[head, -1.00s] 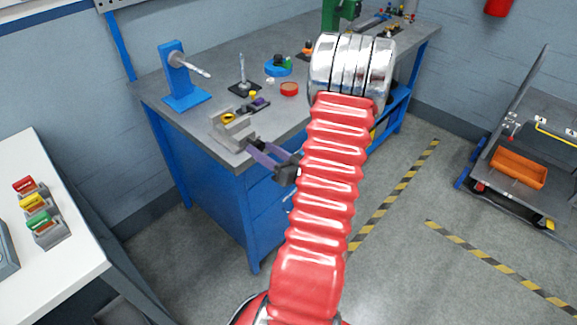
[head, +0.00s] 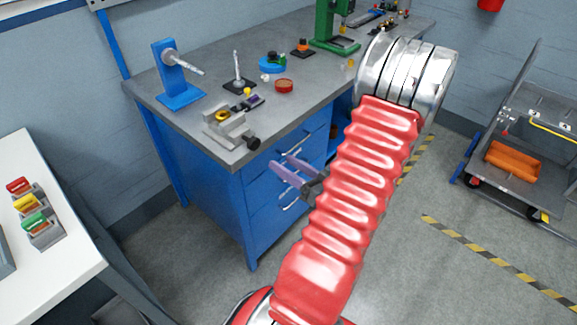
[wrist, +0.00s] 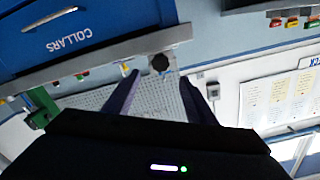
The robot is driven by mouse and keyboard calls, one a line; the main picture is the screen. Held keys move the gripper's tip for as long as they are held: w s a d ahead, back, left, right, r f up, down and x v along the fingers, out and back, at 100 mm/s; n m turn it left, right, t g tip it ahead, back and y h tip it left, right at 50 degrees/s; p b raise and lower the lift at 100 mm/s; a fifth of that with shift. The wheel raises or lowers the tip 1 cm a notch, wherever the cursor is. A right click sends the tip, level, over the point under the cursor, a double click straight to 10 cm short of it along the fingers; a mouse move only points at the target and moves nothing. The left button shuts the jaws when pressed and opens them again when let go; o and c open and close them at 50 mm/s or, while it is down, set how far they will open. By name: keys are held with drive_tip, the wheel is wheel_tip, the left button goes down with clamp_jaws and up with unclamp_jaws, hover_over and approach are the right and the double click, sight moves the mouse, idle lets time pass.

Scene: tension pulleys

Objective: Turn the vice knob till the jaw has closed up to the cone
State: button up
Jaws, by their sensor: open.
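The grey vice (head: 237,130) stands at the front edge of the bench, with its black knob (head: 253,143) facing out past the edge. A small yellow piece (head: 222,116), perhaps the cone, sits at the vice; the exact jaw gap is too small to tell. My gripper (head: 280,169) has two purple fingers, spread apart and empty. It is below and right of the knob, apart from it, in front of the blue drawers. In the wrist view the knob (wrist: 160,63) shows beyond and between the open fingertips (wrist: 160,88).
On the bench (head: 200,125) are a blue stand with a metal rod (head: 175,75), a small upright rod on a dark base (head: 238,75), a red dish (head: 284,86) and a green press (head: 333,30). A white table (head: 50,270) is at left.

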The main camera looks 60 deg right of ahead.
drive_tip(key=shift+s, duration=0.1)
idle(0.3)
drive_tip(key=w+d+n+g+h, duration=0.25)
drive_tip(key=w+d+g, duration=0.35)
drive_tip(key=g, duration=0.4)
drive_tip(key=w+a+r+g+y, duration=0.1)
drive_tip(key=a+r, duration=0.3)
drive_tip(key=a, duration=0.6)
drive_tip(key=w+a+r+n+g+y, duration=0.1)
drive_tip(key=w+a+r, duration=0.15)
drive_tip(key=a, duration=0.65)
drive_tip(key=w+a+r+g+y, duration=0.1)
drive_tip(key=a+r, duration=0.3)
drive_tip(key=a, duration=0.6)
drive_tip(key=s+a+r+n+y, duration=0.1)
drive_tip(key=a, duration=0.4)
drive_tip(key=s+a+r+n+y, duration=0.1)
drive_tip(key=s+a+r, duration=0.1)
drive_tip(key=a, duration=0.3)
drive_tip(key=s+a+r+n+t+y, duration=0.1)
drive_tip(key=a+r, duration=0.1)
drive_tip(key=a, duration=0.4)
drive_tip(key=shift+s+n+y, duration=0.25)
drive_tip(key=shift+n, duration=0.1)
drive_tip(key=shift+c, duration=0.2)
